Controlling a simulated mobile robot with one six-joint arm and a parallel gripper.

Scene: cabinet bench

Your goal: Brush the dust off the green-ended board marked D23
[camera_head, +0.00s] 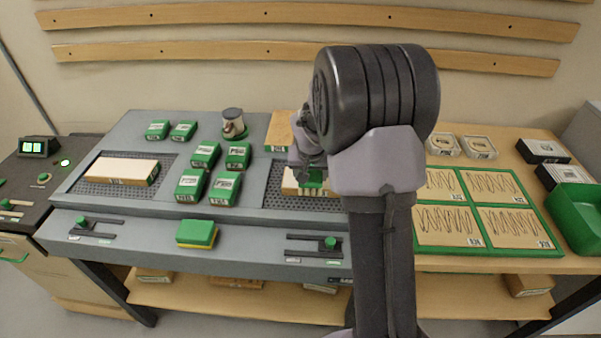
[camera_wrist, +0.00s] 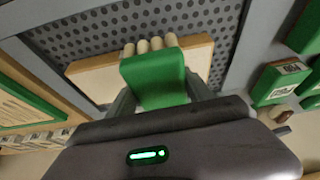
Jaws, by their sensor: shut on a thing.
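My gripper (camera_wrist: 160,92) is shut on a green brush (camera_wrist: 155,75) with pale bristle tufts at its far edge. The brush is over a pale wooden board (camera_wrist: 90,75) that lies on a perforated grey grille. I cannot tell whether the bristles touch the board. In the head view, my gripper (camera_head: 312,172) is at the right grille, and my arm hides part of this board (camera_head: 290,185). I cannot read a D23 mark on it, and its ends are partly hidden. Another board (camera_head: 122,170) lies on the left grille; its mark is too small to read.
Several green-and-white boxes (camera_head: 207,154) and a metal mug (camera_head: 233,124) stand between the grilles. A green-and-yellow sponge (camera_head: 197,233) sits at the front edge. A green-framed panel (camera_head: 477,254) and a green bin (camera_head: 574,213) are at the right.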

